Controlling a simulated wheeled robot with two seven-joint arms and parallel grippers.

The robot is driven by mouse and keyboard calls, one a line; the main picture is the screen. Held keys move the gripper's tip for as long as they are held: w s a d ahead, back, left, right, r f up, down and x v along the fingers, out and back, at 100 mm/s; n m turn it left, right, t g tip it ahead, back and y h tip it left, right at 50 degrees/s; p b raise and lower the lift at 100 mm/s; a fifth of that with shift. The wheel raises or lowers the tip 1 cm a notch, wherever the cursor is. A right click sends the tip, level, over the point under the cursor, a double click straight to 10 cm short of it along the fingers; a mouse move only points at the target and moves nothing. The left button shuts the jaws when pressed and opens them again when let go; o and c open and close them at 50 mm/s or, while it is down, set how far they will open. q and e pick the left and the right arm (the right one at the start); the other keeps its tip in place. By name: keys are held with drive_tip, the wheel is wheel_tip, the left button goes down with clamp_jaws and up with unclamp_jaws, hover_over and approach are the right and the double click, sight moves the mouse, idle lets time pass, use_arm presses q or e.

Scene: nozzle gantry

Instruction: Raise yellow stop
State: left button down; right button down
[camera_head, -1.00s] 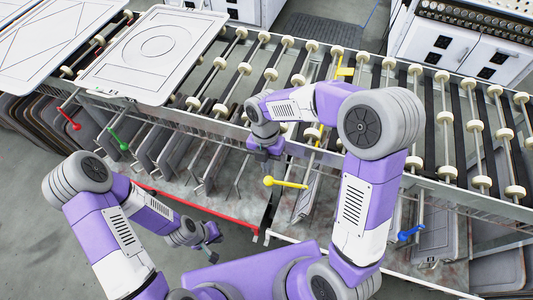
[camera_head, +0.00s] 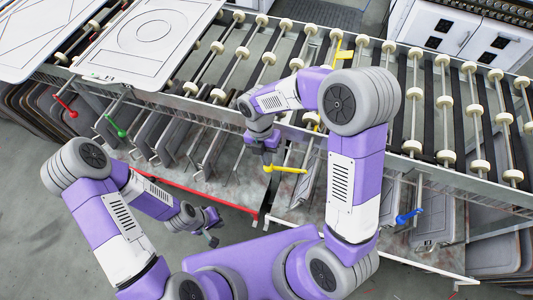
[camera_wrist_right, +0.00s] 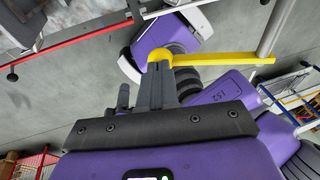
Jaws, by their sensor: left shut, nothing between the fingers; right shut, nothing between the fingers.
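The yellow lever (camera_head: 288,170) has a round knob at its left end and sticks out at the front of the roller table. It also shows in the right wrist view (camera_wrist_right: 225,59). A yellow stop piece (camera_head: 343,54) shows among the rollers behind my right arm. My right gripper (camera_head: 268,160) is shut and empty, with its tips at the knob. In the right wrist view the fingers (camera_wrist_right: 158,72) end right at the knob; whether they touch it I cannot tell. My left gripper (camera_head: 212,230) is shut and empty, low at the left, away from the levers.
Red (camera_head: 72,113), green (camera_head: 121,133) and blue (camera_head: 409,216) levers stick out along the same front. A red rail (camera_head: 215,198) runs below, left of the yellow lever. Grey panels hang under the roller table (camera_head: 440,165). White plates (camera_head: 150,40) lie on its left part.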

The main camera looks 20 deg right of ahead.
sight(271, 167)
wheel_tip(271, 167, down, 2)
drive_tip(key=shift+f+g+h+p, duration=0.15)
drive_tip(key=shift+g+h+p, duration=0.6)
drive_tip(key=shift+h, duration=0.25)
drive_tip(key=shift+s+d+f+g+h, duration=0.15)
drive_tip(key=shift+f+h, duration=0.1)
drive_tip(key=shift+f, duration=0.15)
drive_tip(key=shift+d+f+g+h, duration=0.1)
drive_tip(key=shift+f+h, duration=0.15)
drive_tip(key=shift+f, duration=0.1)
drive_tip(key=shift+w+x, duration=0.25)
drive_tip(key=shift+x, duration=1.1)
drive_tip(key=shift+d+f, duration=0.1)
drive_tip(key=p+v, duration=0.2)
drive_tip(key=v, duration=0.5)
drive_tip(key=shift+r, duration=0.25)
